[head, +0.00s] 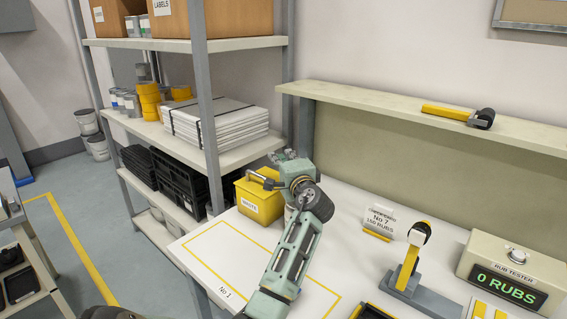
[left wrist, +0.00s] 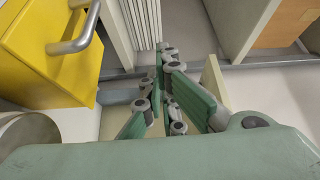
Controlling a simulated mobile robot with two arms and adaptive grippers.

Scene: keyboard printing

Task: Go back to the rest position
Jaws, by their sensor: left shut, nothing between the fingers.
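My left arm reaches up from the bottom of the head view. Its gripper (head: 284,157) is above the back of the white table, just beside the yellow box (head: 260,200). In the left wrist view the green fingers (left wrist: 162,90) are shut with nothing between them. The yellow box with its grey handle (left wrist: 50,50) is close on the left there, apart from the fingers. My right gripper does not show.
A white table (head: 350,215) holds a sign (head: 378,217), a yellow-and-grey stand (head: 409,265) and a rub tester (head: 512,270) reading 0 RUBS. A shelf rack (head: 205,100) stands close behind the gripper. A ledge (head: 390,112) runs along the wall.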

